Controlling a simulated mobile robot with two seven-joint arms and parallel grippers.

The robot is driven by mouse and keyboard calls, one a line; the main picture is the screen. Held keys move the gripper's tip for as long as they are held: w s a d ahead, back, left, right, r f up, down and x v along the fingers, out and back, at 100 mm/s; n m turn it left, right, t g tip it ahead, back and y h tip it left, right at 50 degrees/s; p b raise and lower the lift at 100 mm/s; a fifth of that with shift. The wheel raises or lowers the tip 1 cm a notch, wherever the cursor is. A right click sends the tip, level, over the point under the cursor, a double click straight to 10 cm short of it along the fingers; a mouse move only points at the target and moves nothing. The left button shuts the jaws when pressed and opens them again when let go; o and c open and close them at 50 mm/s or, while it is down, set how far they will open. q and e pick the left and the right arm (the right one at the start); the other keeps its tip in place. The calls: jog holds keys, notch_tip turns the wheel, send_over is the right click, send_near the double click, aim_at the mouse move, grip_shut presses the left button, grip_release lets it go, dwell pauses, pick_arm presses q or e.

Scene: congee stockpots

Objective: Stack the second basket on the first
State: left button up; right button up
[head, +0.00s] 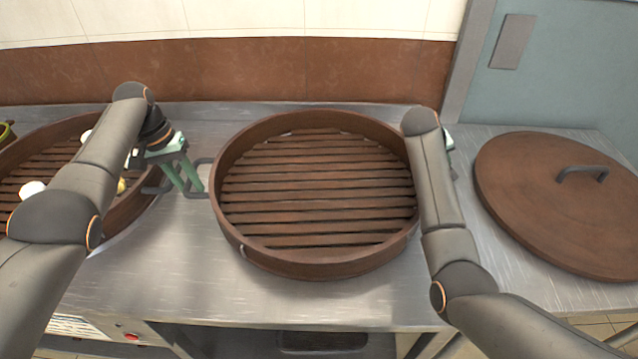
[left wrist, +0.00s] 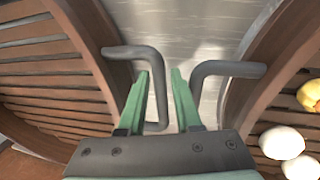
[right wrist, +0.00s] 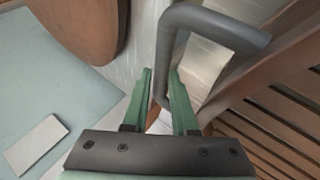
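An empty round brown basket (head: 318,188) with a slatted floor stands mid-counter. Another basket (head: 128,205), with pale buns on its slats, stands at the left, partly hidden by my left arm. My left gripper (head: 193,191) is open in the gap between the baskets. In the left wrist view, the empty basket's dark handle (left wrist: 157,85) shows between the open fingers; the other basket's handle (left wrist: 225,69) is beside them. My right gripper (right wrist: 161,72) is open, with the empty basket's other handle (right wrist: 168,45) showing between its fingers. My right arm hides most of this in the head view.
A round brown lid (head: 545,215) with a dark handle lies on the metal counter (head: 330,305) at the right. A brown backsplash (head: 270,72) runs behind the counter, and a blue-grey wall panel (head: 570,70) stands at the back right. Only a narrow gap separates the baskets.

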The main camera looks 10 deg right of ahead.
pick_arm(q)
jog(key=shift+f, duration=0.15)
pick_arm(e)
jog(key=shift+d+f, duration=0.1)
pick_arm(q)
grip_shut()
pick_arm(e)
grip_shut()
dwell(1.0)
